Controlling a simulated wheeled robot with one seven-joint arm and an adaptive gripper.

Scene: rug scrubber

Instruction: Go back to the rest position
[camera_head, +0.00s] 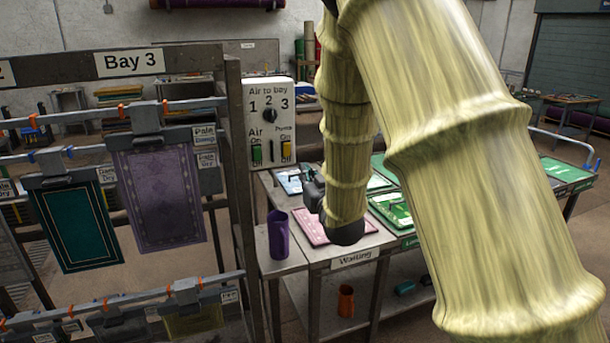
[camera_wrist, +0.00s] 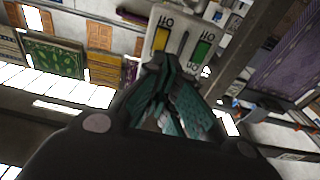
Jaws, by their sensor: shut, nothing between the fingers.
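My gripper shows in the wrist view (camera_wrist: 168,75), its dark teal fingers shut together with nothing between them. Beyond its fingertips, upside down, is the control panel (camera_wrist: 182,20) with its yellow and green switches. My fingers cannot be made out clearly there. The panel (camera_head: 268,91) stands left of that end, with a dial marked 1, 2, 3 and green and yellow switches.
The Bay 3 rack (camera_head: 230,190) stands at left with a teal rug (camera_head: 75,225) and a purple rug (camera_head: 158,197) hanging. The Waiting table (camera_head: 280,262) holds a purple cup (camera_head: 278,235) and a pink rug (camera_head: 312,228). An orange jug (camera_head: 346,301) stands on its lower shelf.

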